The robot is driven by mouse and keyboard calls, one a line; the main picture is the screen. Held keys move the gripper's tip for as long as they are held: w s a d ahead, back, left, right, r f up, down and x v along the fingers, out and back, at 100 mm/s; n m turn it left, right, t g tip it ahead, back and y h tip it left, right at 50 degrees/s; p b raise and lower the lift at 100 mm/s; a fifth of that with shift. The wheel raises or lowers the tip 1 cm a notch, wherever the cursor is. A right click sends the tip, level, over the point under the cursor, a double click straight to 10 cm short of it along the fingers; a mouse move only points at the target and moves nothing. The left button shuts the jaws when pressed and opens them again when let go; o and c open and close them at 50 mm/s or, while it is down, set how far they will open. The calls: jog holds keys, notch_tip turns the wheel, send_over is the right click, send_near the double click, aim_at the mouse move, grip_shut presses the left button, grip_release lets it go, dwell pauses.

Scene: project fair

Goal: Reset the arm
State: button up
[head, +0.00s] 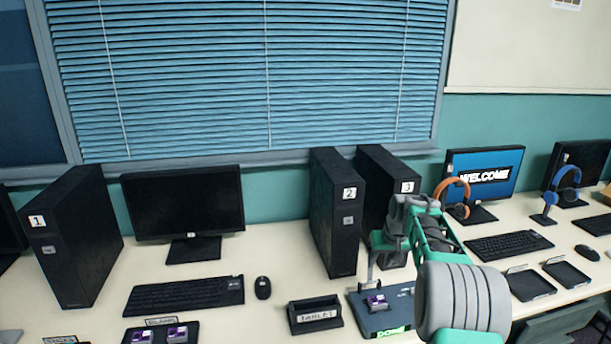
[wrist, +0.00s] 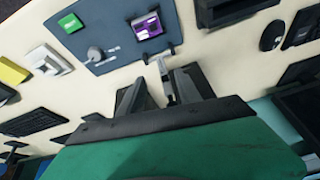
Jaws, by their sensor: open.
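My arm reaches in from the lower right of the head view, green and grey. My gripper (head: 372,270) points down over the table, in front of the towers marked 2 (head: 335,215) and 3 (head: 385,170). In the wrist view my gripper (wrist: 160,88) has its two dark fingers apart with nothing held between them. It is above and apart from a blue-grey panel (head: 398,305), which also shows in the wrist view (wrist: 115,48). A purple block (head: 376,302) sits on the panel; it also shows in the wrist view (wrist: 147,26). A green label or button is on the panel too.
A dark holder labelled TABLET (head: 315,316) stands left of the panel. A keyboard (head: 184,295), mouse (head: 263,288) and monitor (head: 183,204) are further left. An orange headset (head: 455,192) is on a stand at right, near a WELCOME monitor (head: 484,172). Dark trays (head: 530,284) lie at right.

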jog(key=s+a+f+m+g, duration=0.1)
jog(key=s+f+g, duration=0.2)
jog(key=s+f, duration=0.8)
jog(key=s+a+r+m+g, duration=0.15)
jog(key=s+a, duration=0.25)
jog(key=s, duration=1)
jog(key=s+a+r+n, duration=0.1)
jog(key=s+a+r, duration=0.2)
jog(key=s, duration=0.4)
jog(key=s+a+r, duration=0.2)
jog(key=s, duration=0.5)
jog(key=w+a+r+n+t, duration=0.2)
jog(key=a+r+t, duration=0.1)
jog(key=r, duration=0.5)
jog(key=shift+a+h+p, duration=0.3)
jog(key=shift+a, duration=0.3)
jog(key=shift+r, duration=0.15)
